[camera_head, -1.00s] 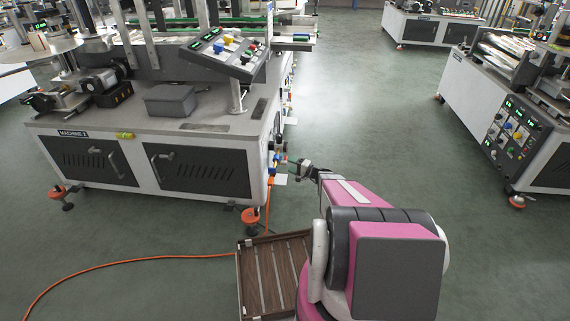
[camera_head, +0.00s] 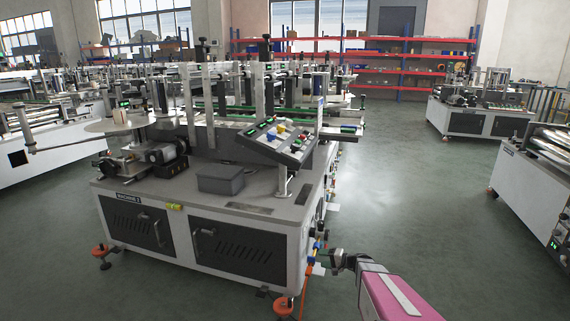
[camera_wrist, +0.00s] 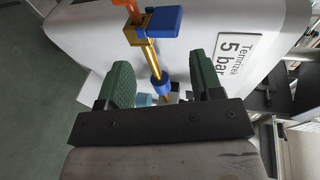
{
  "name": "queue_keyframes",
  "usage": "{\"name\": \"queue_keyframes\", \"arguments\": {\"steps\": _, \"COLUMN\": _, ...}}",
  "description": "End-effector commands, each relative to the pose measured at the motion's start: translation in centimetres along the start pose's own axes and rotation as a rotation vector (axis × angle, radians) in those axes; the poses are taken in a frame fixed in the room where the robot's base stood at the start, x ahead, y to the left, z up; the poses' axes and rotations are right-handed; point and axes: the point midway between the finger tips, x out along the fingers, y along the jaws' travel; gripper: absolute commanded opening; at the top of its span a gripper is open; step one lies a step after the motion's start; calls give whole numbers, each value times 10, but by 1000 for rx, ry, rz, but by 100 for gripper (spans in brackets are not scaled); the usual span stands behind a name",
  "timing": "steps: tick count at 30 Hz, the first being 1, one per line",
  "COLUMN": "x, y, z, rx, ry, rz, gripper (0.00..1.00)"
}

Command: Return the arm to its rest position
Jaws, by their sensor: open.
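My gripper (camera_head: 340,259) shows in the head view at the end of my pink and grey arm, low and right of the middle, near the side of the labelling machine (camera_head: 250,226). In the wrist view my gripper (camera_wrist: 161,84) has its two green ridged fingers spread apart. A brass valve (camera_wrist: 147,55) with a blue handle and an orange end stands behind the fingers and shows partly between them. I see no contact with the fingers. The valve sits by the machine's white side panel (camera_wrist: 205,25), which bears a label reading "5 bar" (camera_wrist: 236,60).
An orange hose (camera_head: 304,299) hangs by the machine's near corner, beside an orange foot (camera_head: 284,306). More machines (camera_head: 478,113) stand at the right and back. Red and blue shelving (camera_head: 365,55) lines the far wall. The floor (camera_head: 420,170) right of the machine is clear.

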Motion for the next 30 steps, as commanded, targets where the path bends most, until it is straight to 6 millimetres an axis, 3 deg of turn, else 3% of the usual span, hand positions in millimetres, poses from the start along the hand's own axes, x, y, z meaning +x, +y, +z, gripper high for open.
{"name": "queue_keyframes", "arguments": {"steps": 1, "x": 0, "y": -13, "z": 22, "rx": -15, "ry": -43, "rz": 53, "gripper": 60}}
{"name": "queue_keyframes", "arguments": {"steps": 8, "x": -10, "y": -45, "z": 98, "rx": -92, "ry": -232, "rz": 381, "gripper": 60}}
{"name": "queue_keyframes", "arguments": {"steps": 15, "x": -50, "y": -73, "z": 162, "rx": -201, "ry": -343, "rz": 770, "gripper": 60}}
{"name": "queue_keyframes", "arguments": {"steps": 21, "x": -94, "y": -97, "z": 194, "rx": -303, "ry": -354, "rz": 1075, "gripper": 60}}
{"name": "queue_keyframes", "arguments": {"steps": 25, "x": -115, "y": -110, "z": 203, "rx": -354, "ry": -339, "rz": 1208, "gripper": 60}}
{"name": "queue_keyframes", "arguments": {"steps": 30, "x": -128, "y": -117, "z": 205, "rx": -383, "ry": -323, "rz": 1284, "gripper": 60}}
